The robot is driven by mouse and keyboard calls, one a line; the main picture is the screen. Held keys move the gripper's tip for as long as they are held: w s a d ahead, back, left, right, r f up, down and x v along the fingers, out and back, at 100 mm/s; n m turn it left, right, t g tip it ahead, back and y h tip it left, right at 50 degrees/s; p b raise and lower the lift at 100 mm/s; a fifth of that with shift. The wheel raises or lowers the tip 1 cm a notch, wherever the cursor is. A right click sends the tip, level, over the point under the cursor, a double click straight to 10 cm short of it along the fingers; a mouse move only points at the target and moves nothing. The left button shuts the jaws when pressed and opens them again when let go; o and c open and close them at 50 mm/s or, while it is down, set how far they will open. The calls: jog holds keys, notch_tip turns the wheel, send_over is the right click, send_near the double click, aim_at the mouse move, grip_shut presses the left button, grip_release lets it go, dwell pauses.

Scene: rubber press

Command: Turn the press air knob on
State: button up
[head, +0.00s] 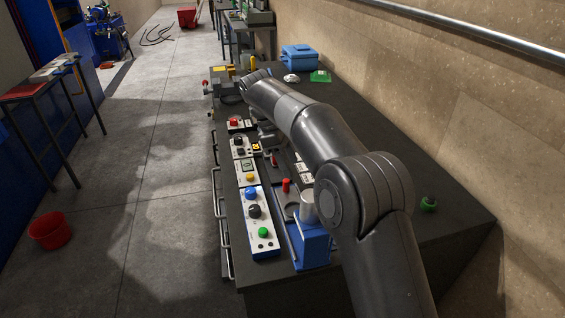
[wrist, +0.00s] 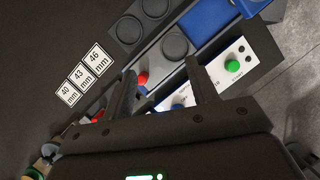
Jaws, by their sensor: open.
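A white and blue control panel (head: 248,222) on the bench has a blue knob (head: 251,192), a black knob (head: 255,211) and a green button (head: 263,231). Which one is the press air knob I cannot tell; no label is readable. In the wrist view, my gripper (wrist: 161,70) is open and empty, its fingers reaching toward the panel (wrist: 212,85). The green button (wrist: 233,66) shows right of the right finger. Part of a blue knob (wrist: 179,103) shows between the fingers; the black knob is not visible there. In the head view, my arm partly hides the gripper.
Farther boxes carry a yellow button (head: 250,177), black knobs (head: 238,142) and a red button (head: 234,122). A red knob (head: 286,185) and a blue block (head: 312,245) stand right of the panel. Size labels (wrist: 83,73) lie nearby. The bench's right side is mostly clear.

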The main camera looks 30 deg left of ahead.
jog(key=m+t+y, duration=0.2)
jog(key=m+y, duration=0.6)
jog(key=m, duration=0.2)
send_near(250, 190)
jog(key=x, duration=0.8)
jog(key=shift+a+f, duration=0.1)
jog(key=shift+f, duration=0.25)
jog(key=shift+c, duration=0.3)
